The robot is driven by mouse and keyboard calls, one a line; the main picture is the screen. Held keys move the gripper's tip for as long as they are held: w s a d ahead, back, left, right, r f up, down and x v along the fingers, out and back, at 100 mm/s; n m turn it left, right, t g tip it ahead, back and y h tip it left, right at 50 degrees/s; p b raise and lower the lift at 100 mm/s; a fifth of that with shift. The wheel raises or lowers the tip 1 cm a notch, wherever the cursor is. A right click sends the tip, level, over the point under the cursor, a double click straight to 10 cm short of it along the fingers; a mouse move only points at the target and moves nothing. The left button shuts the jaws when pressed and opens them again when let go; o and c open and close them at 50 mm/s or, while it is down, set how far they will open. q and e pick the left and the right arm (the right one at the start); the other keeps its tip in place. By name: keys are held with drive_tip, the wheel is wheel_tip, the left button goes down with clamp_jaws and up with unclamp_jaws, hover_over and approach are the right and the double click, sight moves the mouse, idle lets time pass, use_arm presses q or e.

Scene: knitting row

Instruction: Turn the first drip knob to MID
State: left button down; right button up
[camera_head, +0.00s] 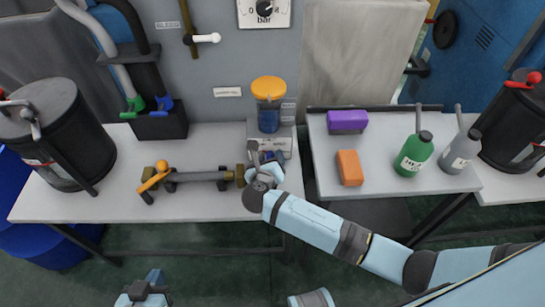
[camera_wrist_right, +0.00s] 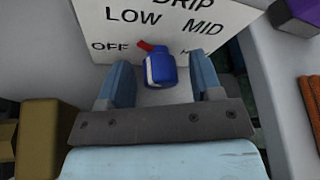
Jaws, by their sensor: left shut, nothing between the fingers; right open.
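The drip knob (camera_wrist_right: 162,68) is blue with a red pointer, in the right wrist view. It stands in front of a white plate (camera_wrist_right: 185,22) lettered DRIP, OFF, LOW and MID; a further label is mostly hidden. The red pointer (camera_wrist_right: 145,46) points up-left, between OFF and LOW. My right gripper (camera_wrist_right: 161,72) is open, one finger on each side of the knob, with visible gaps. In the head view my right gripper (camera_head: 266,162) is at the white box (camera_head: 284,133) below an orange-lidded blue jar (camera_head: 268,102) and hides the knob. My left gripper (camera_head: 145,291) is shut and empty at the bottom.
A brass-ended bar with an orange lever (camera_head: 155,176) lies left of my right gripper. A purple block (camera_head: 347,121), an orange block (camera_head: 349,167) and two bottles (camera_head: 414,154) stand on the right table. The left bench's front edge (camera_head: 130,217) is clear.

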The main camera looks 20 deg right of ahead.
idle(0.3)
drive_tip(key=c, duration=0.9)
drive_tip(key=shift+r, duration=0.1)
